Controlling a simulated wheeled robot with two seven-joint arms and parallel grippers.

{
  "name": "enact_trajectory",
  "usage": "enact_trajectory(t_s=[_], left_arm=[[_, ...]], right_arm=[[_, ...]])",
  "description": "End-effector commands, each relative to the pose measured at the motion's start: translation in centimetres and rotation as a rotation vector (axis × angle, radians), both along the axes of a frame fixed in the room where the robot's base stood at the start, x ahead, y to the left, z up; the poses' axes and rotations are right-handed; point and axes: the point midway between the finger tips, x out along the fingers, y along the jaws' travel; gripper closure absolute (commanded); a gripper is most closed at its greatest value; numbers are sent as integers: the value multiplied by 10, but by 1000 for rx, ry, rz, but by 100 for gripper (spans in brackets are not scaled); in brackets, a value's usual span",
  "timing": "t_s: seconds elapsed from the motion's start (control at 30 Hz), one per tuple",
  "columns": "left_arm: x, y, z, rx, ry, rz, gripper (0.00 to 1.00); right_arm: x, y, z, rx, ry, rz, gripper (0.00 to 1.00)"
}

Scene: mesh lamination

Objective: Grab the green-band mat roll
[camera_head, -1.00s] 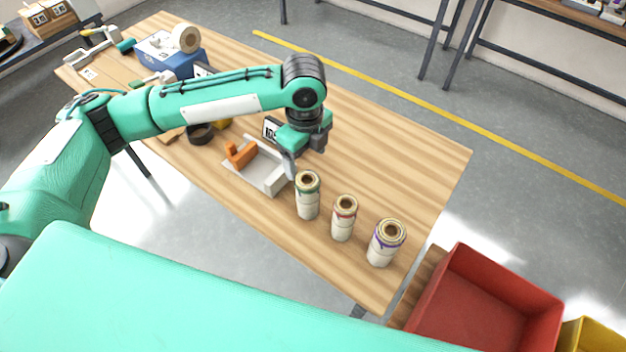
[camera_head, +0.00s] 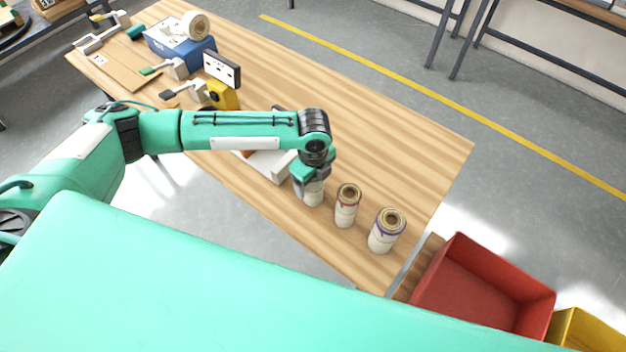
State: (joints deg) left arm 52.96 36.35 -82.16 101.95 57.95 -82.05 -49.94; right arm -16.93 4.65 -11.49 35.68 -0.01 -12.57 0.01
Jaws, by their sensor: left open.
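The green-band mat roll (camera_head: 313,196) stands upright on the wooden table (camera_head: 410,150), leftmost of three rolls. Its top and green band are hidden by my left gripper (camera_head: 308,183). The left gripper is open and points down over the roll, with its fingers at the roll's upper part. I cannot tell whether the fingers touch it. The red-band roll (camera_head: 347,206) and the purple-band roll (camera_head: 386,231) stand upright to the right. My right gripper is not in view.
A light tray (camera_head: 270,166) lies just left of the rolls, partly behind my arm. A red bin (camera_head: 485,290) and a yellow bin (camera_head: 585,332) are beyond the table's right end. Tools and a blue box (camera_head: 180,45) occupy the far left.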

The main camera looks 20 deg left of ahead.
Motion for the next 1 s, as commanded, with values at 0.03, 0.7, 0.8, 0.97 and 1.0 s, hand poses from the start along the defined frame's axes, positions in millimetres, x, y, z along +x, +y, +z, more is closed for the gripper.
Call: enact_trajectory(t_s=[0.03, 0.7, 0.8, 0.97, 1.0], left_arm=[[0, 0, -1, 0, 0, 0, 25], [0, 0, -1, 0, -1, 0, 79], [1, 0, 0, -1, -2, 0, 79], [1, 0, 12, -2, -1, 0, 79], [1, -1, 17, -3, -3, 0, 79]], right_arm=[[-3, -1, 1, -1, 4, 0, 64], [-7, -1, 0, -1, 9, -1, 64], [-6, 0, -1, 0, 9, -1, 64], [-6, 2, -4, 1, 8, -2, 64], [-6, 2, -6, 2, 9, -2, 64]])
